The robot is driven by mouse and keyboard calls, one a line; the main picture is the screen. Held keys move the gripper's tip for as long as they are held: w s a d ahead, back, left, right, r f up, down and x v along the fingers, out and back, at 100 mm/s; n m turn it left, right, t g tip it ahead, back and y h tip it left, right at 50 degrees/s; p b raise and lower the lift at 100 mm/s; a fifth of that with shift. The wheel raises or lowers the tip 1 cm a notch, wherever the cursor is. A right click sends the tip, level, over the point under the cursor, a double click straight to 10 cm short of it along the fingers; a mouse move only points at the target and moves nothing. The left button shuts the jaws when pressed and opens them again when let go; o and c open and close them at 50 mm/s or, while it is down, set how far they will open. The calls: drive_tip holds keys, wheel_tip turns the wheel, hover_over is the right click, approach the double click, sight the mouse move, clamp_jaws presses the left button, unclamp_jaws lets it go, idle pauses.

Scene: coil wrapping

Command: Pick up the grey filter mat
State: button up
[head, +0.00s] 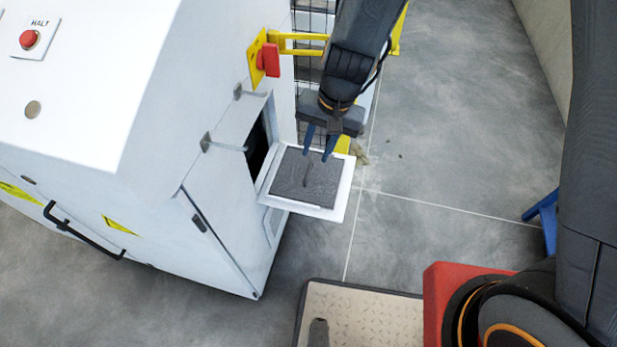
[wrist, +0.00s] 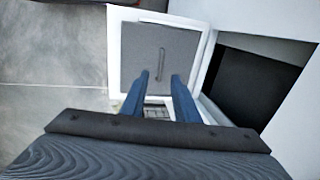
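The grey filter mat (head: 307,182) is a dark grey square with a raised strip at its middle. It lies inside the white frame of an open hatch door (head: 335,212) on the side of the white machine. In the wrist view the mat (wrist: 140,45) lies ahead of the fingers, with its strip upright in the picture. My gripper (head: 319,158) points down over the far edge of the mat, its two blue fingers apart with nothing between them. The fingers also show in the wrist view (wrist: 160,80). I cannot tell how high they are above the mat.
The white machine (head: 170,150) fills the left, with a dark opening (wrist: 250,85) beside the hatch. A yellow bracket with a red block (head: 268,60) juts out near my arm. A wire rack stands behind.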

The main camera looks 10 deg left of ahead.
sight(309, 170)
drive_tip(key=f, duration=0.1)
drive_tip(key=a+f, duration=0.1)
drive_tip(key=shift+a+f+b, duration=0.1)
drive_tip(key=shift+f+b, duration=0.3)
drive_tip(key=shift+w+a+f+b, duration=0.15)
drive_tip(key=shift+f+b, duration=0.3)
drive_tip(key=shift+f, duration=0.95)
drive_tip(key=shift+w+a+f+b, duration=0.15)
drive_tip(key=shift+f+b, duration=0.3)
drive_tip(key=shift+f, duration=0.9)
drive_tip(key=shift+s, duration=0.1)
drive_tip(key=shift+c, duration=0.3)
clamp_jaws()
